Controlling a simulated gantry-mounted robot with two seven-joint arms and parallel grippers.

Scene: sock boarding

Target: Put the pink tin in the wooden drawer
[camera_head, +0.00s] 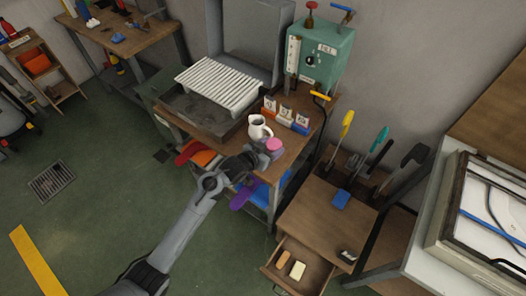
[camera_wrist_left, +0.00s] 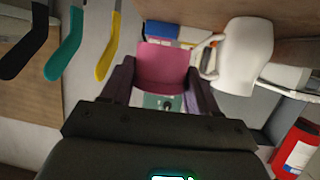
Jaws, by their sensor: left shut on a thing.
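The pink tin (camera_head: 274,144) is at the tip of my left gripper (camera_head: 267,151), by the front edge of the workbench. In the left wrist view my left gripper (camera_wrist_left: 160,78) has its two dark fingers on either side of the pink tin (camera_wrist_left: 163,63), shut on it. I cannot tell whether the tin is clear of the bench top. The wooden drawer (camera_head: 314,268) is pulled out at the lower middle of the head view, below and right of the gripper. It holds a tan block (camera_head: 283,258) and a cream block (camera_head: 298,270). My right gripper is not in view.
A white jug (camera_head: 258,127) stands close beside the tin; it also shows in the left wrist view (camera_wrist_left: 243,58). Small boxes (camera_head: 285,112) and a green machine (camera_head: 320,55) stand behind. Tools with yellow, teal and dark handles rise behind the drawer cabinet (camera_head: 315,210).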

